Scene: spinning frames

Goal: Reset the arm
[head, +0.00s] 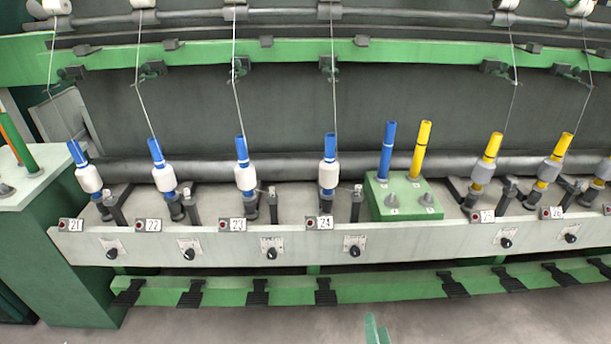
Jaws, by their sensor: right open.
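My left gripper is not in view. The spinning frame (200,242) stretches across the view, apart from the gripper. A green box (408,208) on its ledge holds an upright blue tube (387,150) and an upright yellow tube (421,148).
Blue tubes with white yarn (246,178) stand on the left spindles, and yellow tubes with grey yarn (483,172) on the right. Threads run up from them. A green rail with black pedals (324,292) runs low along the front. The floor (220,325) before it is clear.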

